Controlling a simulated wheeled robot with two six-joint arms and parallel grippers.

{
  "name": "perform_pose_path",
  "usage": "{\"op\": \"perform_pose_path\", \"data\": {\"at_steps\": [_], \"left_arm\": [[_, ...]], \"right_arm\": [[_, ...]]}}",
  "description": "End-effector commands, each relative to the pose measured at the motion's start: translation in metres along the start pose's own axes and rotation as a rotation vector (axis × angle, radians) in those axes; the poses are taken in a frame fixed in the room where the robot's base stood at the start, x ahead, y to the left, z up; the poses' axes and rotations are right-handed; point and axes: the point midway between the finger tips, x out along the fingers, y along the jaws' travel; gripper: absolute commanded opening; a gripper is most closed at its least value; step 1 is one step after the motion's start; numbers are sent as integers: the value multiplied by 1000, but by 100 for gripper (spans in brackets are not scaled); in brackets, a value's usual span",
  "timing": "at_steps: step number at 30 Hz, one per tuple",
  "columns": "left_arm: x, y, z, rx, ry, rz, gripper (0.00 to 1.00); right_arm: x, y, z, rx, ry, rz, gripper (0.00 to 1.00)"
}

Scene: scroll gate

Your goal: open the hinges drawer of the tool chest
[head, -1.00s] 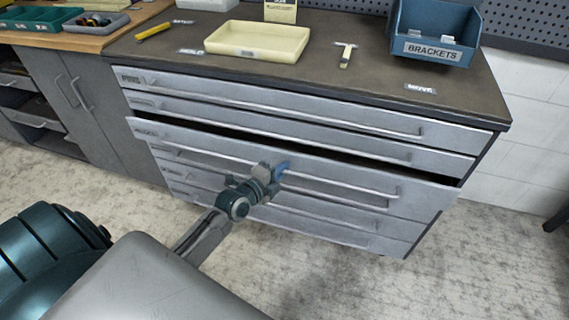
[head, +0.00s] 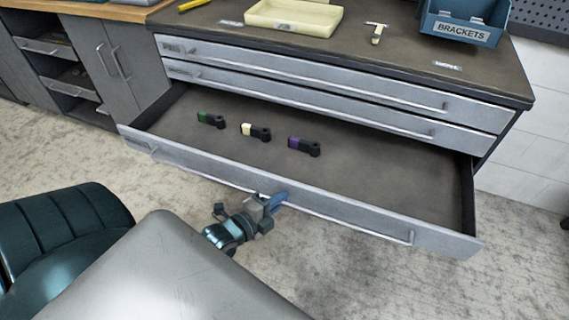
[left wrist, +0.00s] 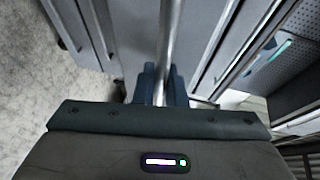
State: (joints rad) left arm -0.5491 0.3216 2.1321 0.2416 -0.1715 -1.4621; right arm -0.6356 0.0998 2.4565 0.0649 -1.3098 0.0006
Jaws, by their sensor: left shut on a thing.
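The tool chest (head: 345,75) stands ahead with a grey front and a dark top. Its third drawer from the top (head: 330,205) is pulled well out; the label at its left end is too small to read. My left gripper (head: 270,203) is shut on this drawer's long bar handle (head: 345,222), left of its middle. The left wrist view shows the bar (left wrist: 166,60) running between the fingers (left wrist: 160,85). Inside the drawer lie a green-and-black item (head: 210,119), a cream-and-black item (head: 255,131) and a purple-and-black item (head: 303,146). My right gripper is not in view.
Two shut drawers (head: 320,85) are above the open one. On the chest top are a cream tray (head: 293,17), a small hammer (head: 376,33) and a blue brackets bin (head: 464,24). A grey cabinet (head: 115,65) stands at left. Bare floor lies at right.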

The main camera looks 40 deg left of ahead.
Motion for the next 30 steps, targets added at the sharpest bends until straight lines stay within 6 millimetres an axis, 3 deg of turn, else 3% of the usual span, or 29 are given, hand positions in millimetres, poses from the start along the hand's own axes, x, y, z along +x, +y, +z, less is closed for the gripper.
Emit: {"op": "perform_pose_path", "data": {"at_steps": [18,19,20,30], "left_arm": [[-10,3,-4,0,-1,3,0],[-10,3,-4,0,-1,3,13],[-10,3,-4,0,-1,2,18],[-11,2,-4,0,-1,0,20]], "right_arm": [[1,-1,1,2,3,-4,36],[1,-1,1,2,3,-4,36],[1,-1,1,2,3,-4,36],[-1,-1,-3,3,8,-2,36]]}}
